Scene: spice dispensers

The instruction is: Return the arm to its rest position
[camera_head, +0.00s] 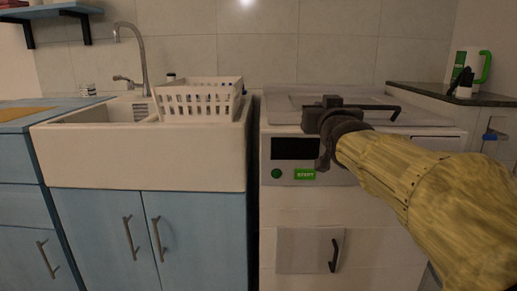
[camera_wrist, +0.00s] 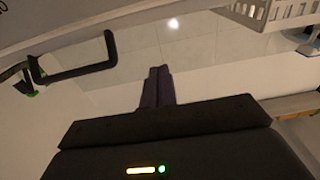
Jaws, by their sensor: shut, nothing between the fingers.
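My gripper (camera_wrist: 158,72) shows in the wrist view with its two dark fingers together and nothing between them. In the head view my gripper (camera_head: 322,104) is a dark shape in front of the white appliance (camera_head: 300,220), covering part of its top and control panel. My yellow-sleeved arm reaches in from the right edge of the head view. The fingertips are hard to make out in the head view. Whether the gripper touches the appliance cannot be told.
A white basket (camera_head: 198,100) stands on the sink (camera_head: 140,150), left of my gripper. A dark bar handle (camera_head: 375,108) runs across the appliance top, close to my gripper. A green-handled container (camera_head: 468,66) stands on the right counter. Blue cabinets (camera_head: 110,235) are below the sink.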

